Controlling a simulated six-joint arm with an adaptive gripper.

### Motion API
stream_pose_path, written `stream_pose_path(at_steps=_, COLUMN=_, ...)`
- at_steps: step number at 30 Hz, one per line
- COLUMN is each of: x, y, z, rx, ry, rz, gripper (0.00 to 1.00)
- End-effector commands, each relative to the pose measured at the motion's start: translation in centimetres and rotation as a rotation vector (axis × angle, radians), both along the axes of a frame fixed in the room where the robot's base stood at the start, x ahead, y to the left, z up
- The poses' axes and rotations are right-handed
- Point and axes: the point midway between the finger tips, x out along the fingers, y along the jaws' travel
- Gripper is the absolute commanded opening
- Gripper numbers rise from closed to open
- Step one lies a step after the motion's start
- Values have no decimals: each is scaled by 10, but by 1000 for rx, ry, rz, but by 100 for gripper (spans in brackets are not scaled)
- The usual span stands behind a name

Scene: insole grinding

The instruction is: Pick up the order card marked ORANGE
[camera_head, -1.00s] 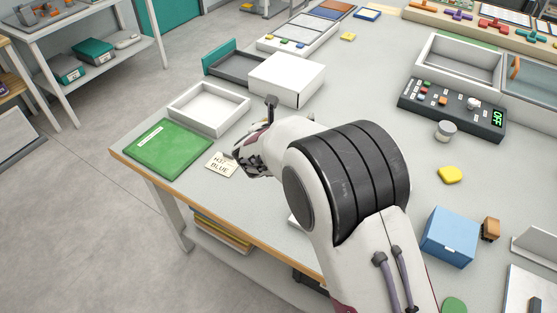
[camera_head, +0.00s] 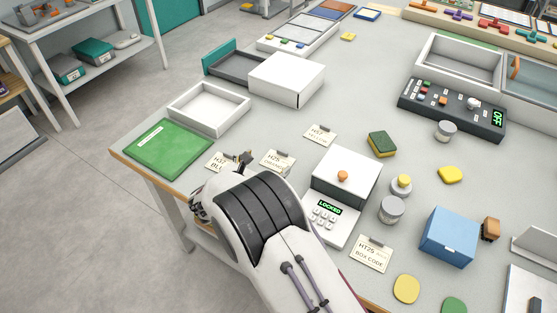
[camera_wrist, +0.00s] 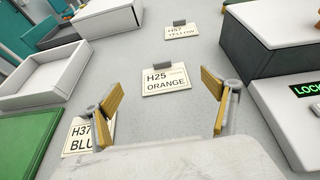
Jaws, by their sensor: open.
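The order card marked H25 ORANGE (camera_wrist: 166,84) lies flat on the table in the wrist view, ahead of and between my fingers, not touched. It also shows in the head view (camera_head: 277,162), just right of my wrist. My gripper (camera_wrist: 160,118) is open and empty, its yellow-padded fingers wide apart. The H37 BLUE card (camera_wrist: 80,136) lies by the left finger, partly hidden by it; in the head view it is partly covered by my arm. The H57 YELLOW card (camera_wrist: 182,32) lies farther back, flat on the table.
A green folder (camera_head: 165,148) and an open white tray (camera_head: 240,118) lie to the left. A box with a LOCKED keypad (camera_head: 348,164) stands close on the right. Bare table surrounds the ORANGE card.

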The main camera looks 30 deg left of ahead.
Motion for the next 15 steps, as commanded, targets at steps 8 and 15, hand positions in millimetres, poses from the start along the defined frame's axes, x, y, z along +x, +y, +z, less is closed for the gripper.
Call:
stream_pose_path(at_steps=8, x=13, y=0, z=-5, rx=-1, ry=0, rz=-2, gripper=85)
stream_pose_path(at_steps=15, x=25, y=0, z=-10, rx=-1, ry=0, rz=0, gripper=85)
